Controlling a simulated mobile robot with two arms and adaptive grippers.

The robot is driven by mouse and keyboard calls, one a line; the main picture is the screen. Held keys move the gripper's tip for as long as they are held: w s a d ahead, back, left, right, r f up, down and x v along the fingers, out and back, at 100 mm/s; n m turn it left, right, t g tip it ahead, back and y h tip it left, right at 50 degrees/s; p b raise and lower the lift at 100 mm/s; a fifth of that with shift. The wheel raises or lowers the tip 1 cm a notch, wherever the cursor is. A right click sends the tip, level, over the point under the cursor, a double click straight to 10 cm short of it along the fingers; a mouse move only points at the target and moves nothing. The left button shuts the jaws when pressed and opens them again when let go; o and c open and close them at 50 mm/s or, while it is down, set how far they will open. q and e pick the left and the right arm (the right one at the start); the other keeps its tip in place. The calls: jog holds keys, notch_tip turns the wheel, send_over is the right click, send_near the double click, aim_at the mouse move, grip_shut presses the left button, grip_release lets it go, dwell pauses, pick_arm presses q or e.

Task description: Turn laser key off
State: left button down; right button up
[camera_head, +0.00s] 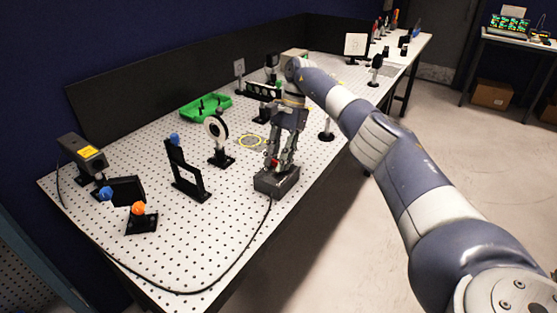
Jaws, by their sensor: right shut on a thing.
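The laser key box (277,182), a dark grey block with a black cable, sits near the front edge of the perforated white table (130,265). My right gripper (279,163) points down onto its top, fingers close together around the key area. A small red spot shows between the fingertips. The gripper is shut on the key, which is mostly hidden by the fingers, so I cannot tell which way it is turned. My left gripper is not in view.
A laser head (82,153) with a yellow label stands at the left end. Optics mounts, including a round ring mount (216,131) and a tall black mount (186,172), stand left of the box. A green tray (205,108) lies behind. Black panels line the back.

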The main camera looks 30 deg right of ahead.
jog(key=shift+w+r+n, duration=0.1)
jog(key=shift+n, duration=0.4)
jog(key=o, duration=1)
jog(key=shift+o, duration=0.2)
notch_tip(320, 180, up, 10)
dwell(0.4)
